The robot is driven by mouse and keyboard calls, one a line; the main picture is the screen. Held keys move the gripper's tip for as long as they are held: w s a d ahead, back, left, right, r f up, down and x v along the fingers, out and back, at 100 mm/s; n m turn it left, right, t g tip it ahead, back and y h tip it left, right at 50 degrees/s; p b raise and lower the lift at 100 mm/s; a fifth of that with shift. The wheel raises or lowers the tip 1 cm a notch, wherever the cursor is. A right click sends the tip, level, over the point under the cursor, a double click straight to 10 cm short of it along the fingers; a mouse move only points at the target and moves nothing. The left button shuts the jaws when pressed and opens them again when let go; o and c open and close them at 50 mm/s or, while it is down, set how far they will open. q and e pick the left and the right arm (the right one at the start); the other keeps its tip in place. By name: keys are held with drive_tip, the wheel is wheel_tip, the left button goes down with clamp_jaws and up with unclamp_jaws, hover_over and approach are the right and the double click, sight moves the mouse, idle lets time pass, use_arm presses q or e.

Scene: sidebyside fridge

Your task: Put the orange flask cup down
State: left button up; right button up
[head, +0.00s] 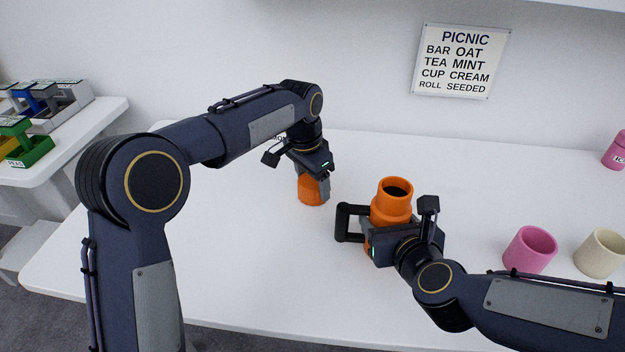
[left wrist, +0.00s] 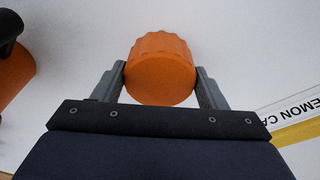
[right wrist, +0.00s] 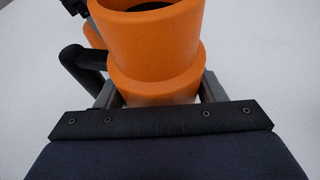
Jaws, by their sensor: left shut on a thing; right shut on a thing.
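The orange flask cup (head: 311,192) is at or just above the white table left of the middle; I cannot tell whether it touches. My left gripper (head: 322,178) is shut on it from above, and its ridged round end shows between the fingers in the left wrist view (left wrist: 160,75). The orange flask (head: 392,201) stands upright with its dark mouth open and a black handle on its left. My right gripper (head: 370,238) is shut around the flask's body, which also shows in the right wrist view (right wrist: 155,50). The flask's lower part is hidden.
A pink cup (head: 530,250) and a cream cup (head: 600,252) stand at the right. A pink bottle (head: 615,152) is at the far right edge. A sign (head: 461,62) hangs on the wall. A side table (head: 95,130) holds several coloured bins.

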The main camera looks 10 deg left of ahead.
sight(306, 183)
use_arm(q)
drive_tip(key=shift+f, duration=0.15)
use_arm(e)
drive_tip(key=shift+s+f, duration=0.15)
drive_tip(key=shift+f, duration=0.25)
use_arm(q)
drive_tip(key=o, duration=1.1)
drive_tip(key=r, duration=0.4)
drive_tip(key=s+a+r, duration=0.1)
drive_tip(key=r, duration=0.7)
drive_tip(key=shift+s+a+r, duration=0.1)
drive_tip(key=shift+s+a, duration=0.05)
use_arm(e)
drive_tip(key=o, duration=1.1)
drive_tip(key=shift+o, duration=1.2)
drive_tip(key=shift+r, duration=0.2)
